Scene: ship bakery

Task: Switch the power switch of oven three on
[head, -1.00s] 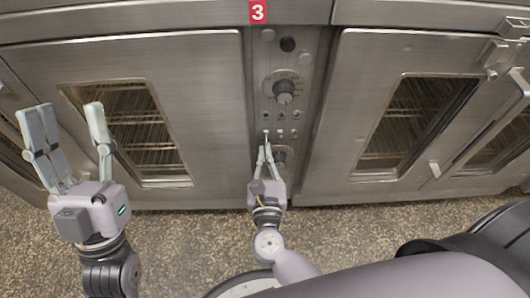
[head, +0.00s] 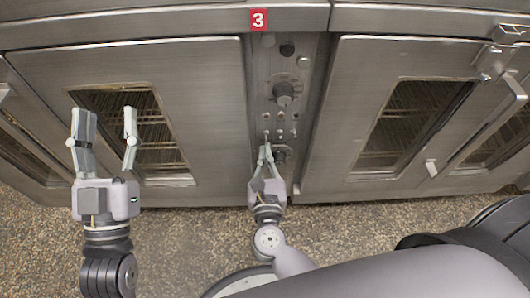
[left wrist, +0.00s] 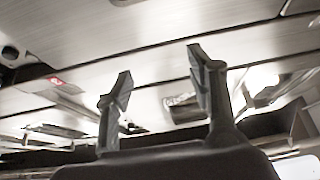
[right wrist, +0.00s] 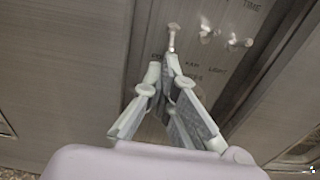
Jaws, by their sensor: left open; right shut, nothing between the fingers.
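Oven three's control panel (head: 262,70) is a narrow upright strip below the red "3" sign (head: 259,19). A row of small metal toggles sits below its upper knob (head: 283,94). The leftmost toggle, the power switch (right wrist: 172,36), shows in the right wrist view above a partly covered "POWER" label. My right gripper (head: 266,149) is shut and empty, its tips just below this toggle (head: 266,133); I cannot tell whether they touch it. The toggle's on or off position is unclear. My left gripper (head: 106,127) is open and empty in front of the left oven door.
A left oven door (head: 200,80) and a right oven door (head: 340,120), both with windows, flank the panel. A second knob (head: 281,155) is close beside my right fingers. A door handle (head: 492,128) juts out at right. Speckled floor (head: 180,240) lies below.

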